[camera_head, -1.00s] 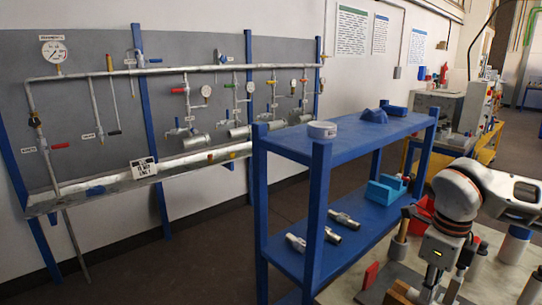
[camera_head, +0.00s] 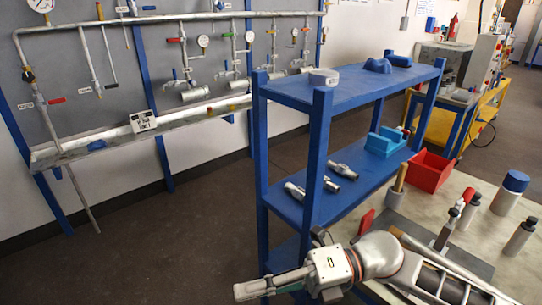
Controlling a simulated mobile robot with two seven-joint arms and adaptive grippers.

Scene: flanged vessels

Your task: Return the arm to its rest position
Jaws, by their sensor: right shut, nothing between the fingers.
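My right arm (camera_head: 440,275) comes in low from the bottom right. Its white wrist lies in front of the blue shelf's near legs. My right gripper (camera_head: 243,291) points left at the bottom of the view, with its fingers together and nothing between them. It appears in front of the dark floor, clear of the bench top. My left gripper is not in view.
A blue shelf rack (camera_head: 355,85) stands in the middle with metal fittings (camera_head: 342,170) on its lower shelf. The bench (camera_head: 470,238) at right holds a red bin (camera_head: 429,171) and several bottles. A pipe panel (camera_head: 190,50) lines the wall. Floor (camera_head: 190,235) at left is clear.

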